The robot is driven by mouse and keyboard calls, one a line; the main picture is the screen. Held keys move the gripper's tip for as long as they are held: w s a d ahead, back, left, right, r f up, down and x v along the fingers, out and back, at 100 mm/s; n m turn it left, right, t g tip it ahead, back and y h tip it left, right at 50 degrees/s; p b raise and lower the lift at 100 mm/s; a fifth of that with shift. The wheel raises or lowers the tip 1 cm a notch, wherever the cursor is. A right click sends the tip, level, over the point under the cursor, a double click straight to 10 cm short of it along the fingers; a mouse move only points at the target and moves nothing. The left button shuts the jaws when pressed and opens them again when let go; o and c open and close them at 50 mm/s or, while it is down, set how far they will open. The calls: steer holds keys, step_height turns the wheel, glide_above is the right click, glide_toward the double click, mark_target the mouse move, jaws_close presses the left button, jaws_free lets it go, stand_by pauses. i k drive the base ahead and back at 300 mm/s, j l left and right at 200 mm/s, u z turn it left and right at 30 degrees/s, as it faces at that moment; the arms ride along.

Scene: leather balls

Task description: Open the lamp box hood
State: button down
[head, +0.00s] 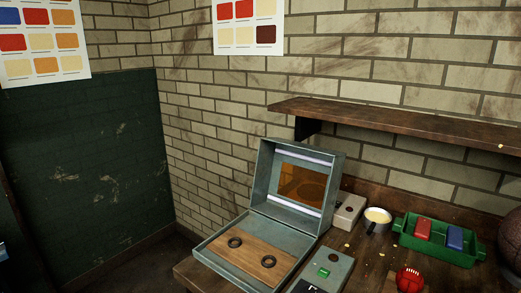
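The lamp box is grey-green metal and stands on the wooden bench in the head view. Its hood (258,182) is raised and tilted up at the back of the base, so its inside faces forward. Pale tubes (305,160) and an orange-brown panel (301,184) show inside the hood. The base (282,229) lies open, with a wooden board (250,254) in it. Two dark rings (236,242) lie on the board. My gripper is not in view.
A control box with a green button (323,272) sits right of the base. Behind are a small grey box (347,211), a pale-filled cup (377,219) and a green tray (430,254) holding red and blue blocks. A red ball (410,280) is in front. A shelf (400,119) overhangs.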

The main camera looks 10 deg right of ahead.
mark_target(272, 152)
steer(key=i+j, duration=0.1)
steer(key=j, duration=0.6)
steer(key=i+j, duration=0.15)
steer(key=j, duration=0.15)
steer(key=i+j, duration=0.3)
steer(key=j, duration=0.15)
steer(key=i+j+z, duration=0.1)
steer(key=i+j, duration=0.2)
steer(key=j, duration=0.15)
steer(key=i, duration=0.9)
